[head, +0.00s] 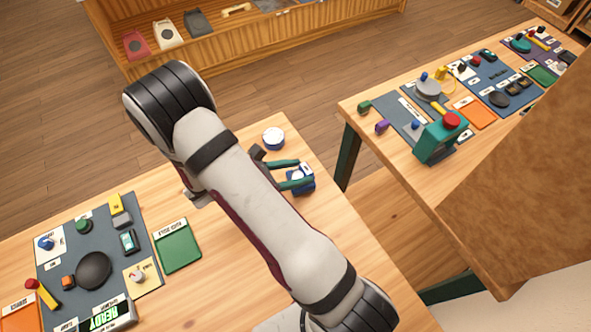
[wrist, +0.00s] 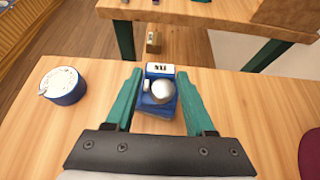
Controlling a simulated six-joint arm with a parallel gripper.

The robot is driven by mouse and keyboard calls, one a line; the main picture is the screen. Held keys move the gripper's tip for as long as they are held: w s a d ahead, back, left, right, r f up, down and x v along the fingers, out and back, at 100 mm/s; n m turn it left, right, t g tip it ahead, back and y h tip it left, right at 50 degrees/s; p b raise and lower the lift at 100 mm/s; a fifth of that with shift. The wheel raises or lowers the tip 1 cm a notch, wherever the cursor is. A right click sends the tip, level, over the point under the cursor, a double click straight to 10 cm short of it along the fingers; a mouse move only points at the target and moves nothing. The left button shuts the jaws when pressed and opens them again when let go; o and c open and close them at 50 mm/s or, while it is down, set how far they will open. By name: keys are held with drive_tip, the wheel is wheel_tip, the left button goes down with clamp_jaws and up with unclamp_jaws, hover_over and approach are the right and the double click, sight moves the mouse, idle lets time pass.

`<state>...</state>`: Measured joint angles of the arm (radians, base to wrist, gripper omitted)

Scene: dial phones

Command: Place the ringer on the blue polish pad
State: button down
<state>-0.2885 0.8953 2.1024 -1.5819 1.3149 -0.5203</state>
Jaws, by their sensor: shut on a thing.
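My gripper (wrist: 157,80), with green fingers, is closed around a small piece with a silver dome (wrist: 163,91) and a white bit beside it, which I take for the ringer. Blue surface (wrist: 158,109) shows around and below the dome, with a white label (wrist: 160,69) at its far edge. I cannot tell whether this blue is the ringer's body or the polish pad under it, nor whether they touch. In the head view my gripper (head: 299,173) is at the near table's right edge, over the blue piece (head: 301,185).
A round blue tin with a white top (wrist: 64,86) stands left of my gripper in the wrist view. A grey-blue mat (head: 72,257) with parts and a green pad (head: 178,248) lie at left. Another table with a green press (head: 438,142) stands across a gap.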

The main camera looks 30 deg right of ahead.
drive_tip(key=shift+c, duration=1.3)
unclamp_jaws()
drive_tip(key=shift+f, duration=0.1)
